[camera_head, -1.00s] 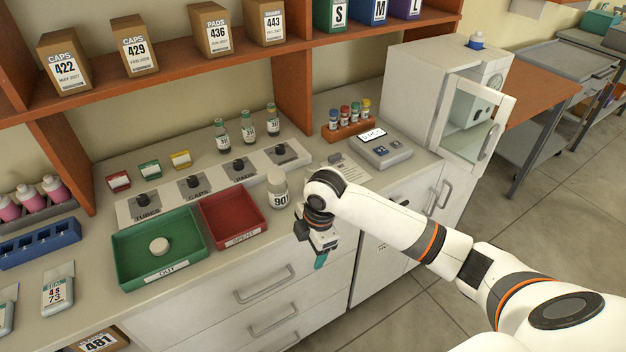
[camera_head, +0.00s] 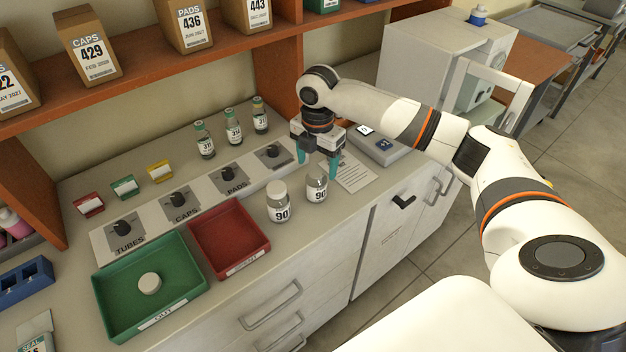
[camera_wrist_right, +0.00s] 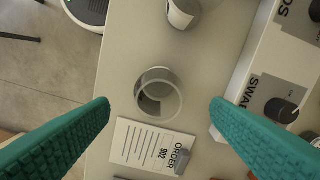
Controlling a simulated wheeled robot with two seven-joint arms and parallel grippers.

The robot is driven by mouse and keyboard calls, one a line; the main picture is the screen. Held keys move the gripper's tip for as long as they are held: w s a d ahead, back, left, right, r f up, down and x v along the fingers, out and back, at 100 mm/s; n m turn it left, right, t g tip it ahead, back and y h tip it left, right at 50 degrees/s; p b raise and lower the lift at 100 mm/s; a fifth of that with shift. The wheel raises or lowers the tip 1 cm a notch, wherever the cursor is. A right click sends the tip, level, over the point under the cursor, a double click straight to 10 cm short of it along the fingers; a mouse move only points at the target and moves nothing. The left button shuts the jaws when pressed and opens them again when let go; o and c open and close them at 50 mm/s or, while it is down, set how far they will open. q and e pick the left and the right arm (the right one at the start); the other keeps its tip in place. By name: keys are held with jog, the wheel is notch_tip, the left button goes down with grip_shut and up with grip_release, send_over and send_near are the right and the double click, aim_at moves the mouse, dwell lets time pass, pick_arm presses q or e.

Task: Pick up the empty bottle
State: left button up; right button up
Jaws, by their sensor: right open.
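A clear, open-topped bottle (camera_head: 316,184) with a "90" label stands upright near the counter's front edge. It looks empty. In the right wrist view the bottle (camera_wrist_right: 158,92) shows from above as a round open rim, centred between the fingers. My right gripper (camera_head: 319,165) points down with teal fingers spread, just above and behind this bottle in the head view. It is open and holds nothing. A second bottle (camera_head: 279,202) with a white top and a similar label stands to its left; it is partly cut off in the wrist view (camera_wrist_right: 182,12). My left gripper is out of view.
A red tray (camera_head: 262,245) and a green tray (camera_head: 103,308) holding a round white lid lie to the left. Behind are the knob panel (camera_head: 208,190) and several small vials (camera_head: 233,127). An order sheet (camera_head: 357,172) lies right of the bottle.

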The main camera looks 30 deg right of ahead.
aim_at(318, 172)
jog(key=shift+s+f, duration=0.25)
jog(key=shift+f, duration=1.35)
jog(key=shift+w+f+p, duration=0.15)
jog(key=shift+f+p, duration=0.25)
jog(key=shift+f, duration=1)
jog(key=shift+w+f+p, duration=0.1)
jog(key=shift+f+p, duration=0.3)
jog(key=shift+f, duration=0.95)
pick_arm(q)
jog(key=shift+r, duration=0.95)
pick_arm(e)
jog(key=c, duration=1.1)
